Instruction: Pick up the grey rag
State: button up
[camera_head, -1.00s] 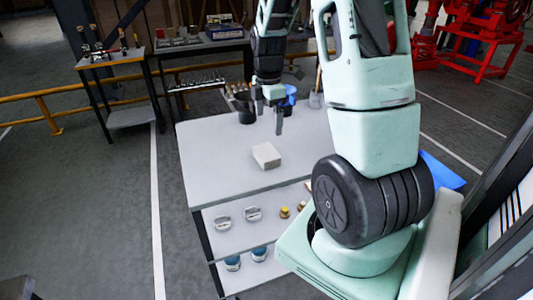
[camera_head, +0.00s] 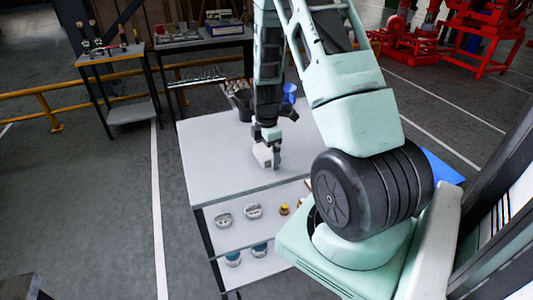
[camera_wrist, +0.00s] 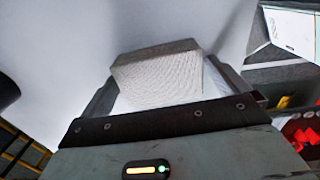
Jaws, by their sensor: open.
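The grey rag is a pale, block-like folded piece (camera_head: 262,155) on the top of a light grey cart (camera_head: 215,165). In the wrist view the rag (camera_wrist: 160,78) shows a fine ribbed weave and fills the space between the fingers. My gripper (camera_head: 267,160) has come down over the rag, with a finger on each side. The wrist view also shows my gripper (camera_wrist: 165,90) open around it. Whether the fingers touch the rag is hard to tell. My gripper hides part of the rag in the head view.
A dark cup (camera_head: 243,107) and a blue container (camera_head: 289,93) stand at the back of the cart top. Lower shelves hold grey metal parts (camera_head: 253,211), brass pieces (camera_head: 284,209) and blue-and-white cans (camera_head: 232,258). The left and front of the top are clear.

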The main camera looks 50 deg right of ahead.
aim_at(267, 150)
jog(key=c, duration=0.8)
notch_tip(267, 150, up, 10)
jog(key=shift+f+b, duration=0.1)
jog(key=shift+b, duration=0.45)
jog(key=o, duration=0.4)
jog(key=shift+c, duration=1.5)
